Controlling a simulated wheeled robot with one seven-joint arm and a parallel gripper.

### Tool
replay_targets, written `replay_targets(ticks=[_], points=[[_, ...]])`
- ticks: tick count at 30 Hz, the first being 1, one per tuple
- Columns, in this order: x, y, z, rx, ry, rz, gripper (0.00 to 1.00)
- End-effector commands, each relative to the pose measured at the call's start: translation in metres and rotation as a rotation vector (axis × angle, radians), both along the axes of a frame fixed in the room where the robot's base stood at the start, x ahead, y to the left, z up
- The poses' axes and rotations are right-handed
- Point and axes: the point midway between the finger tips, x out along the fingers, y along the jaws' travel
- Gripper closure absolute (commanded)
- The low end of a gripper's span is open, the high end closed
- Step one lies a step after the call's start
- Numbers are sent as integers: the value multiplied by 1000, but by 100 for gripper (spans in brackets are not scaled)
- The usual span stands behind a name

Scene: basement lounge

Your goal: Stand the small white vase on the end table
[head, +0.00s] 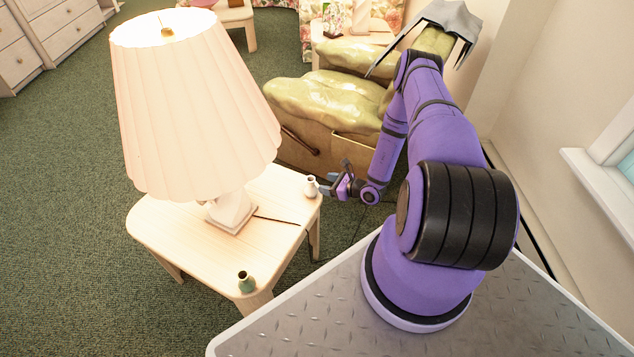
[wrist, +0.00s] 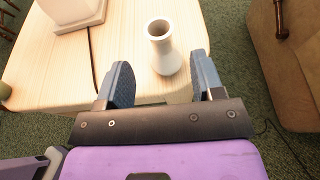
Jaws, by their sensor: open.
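The small white vase (head: 311,187) stands upright on the end table (head: 170,232), close to its far right corner. In the wrist view the vase (wrist: 163,50) stands on the pale wooden tabletop (wrist: 215,60), just beyond my fingertips and roughly between their lines. My gripper (head: 328,187) is beside the vase at the table's edge. In the wrist view my gripper (wrist: 160,75) is open, with its two blue-grey fingers apart and nothing held between them. Whether a finger touches the vase I cannot tell.
A large lamp (head: 190,110) with a pleated shade stands on the table, its cord (head: 275,220) running across the top. A small green vase (head: 246,282) stands at the near corner. A green-cushioned armchair (head: 325,105) is behind the table. A wall and window sill (head: 600,180) are at right.

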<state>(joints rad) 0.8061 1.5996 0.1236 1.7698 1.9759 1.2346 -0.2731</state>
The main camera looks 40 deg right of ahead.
Motion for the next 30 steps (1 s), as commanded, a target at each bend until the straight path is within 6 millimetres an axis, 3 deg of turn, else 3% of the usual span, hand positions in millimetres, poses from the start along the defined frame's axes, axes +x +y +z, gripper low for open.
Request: replay_targets(ticks=[3,9,18,23,30], points=[[-17,-10,6,-1,1,-2,39],[-34,-17,12,-1,1,-1,39],[-32,-19,24,-11,-11,24,39],[-9,-16,71,-58,-56,143,39],[24,5,173,-171,-138,409,39]])
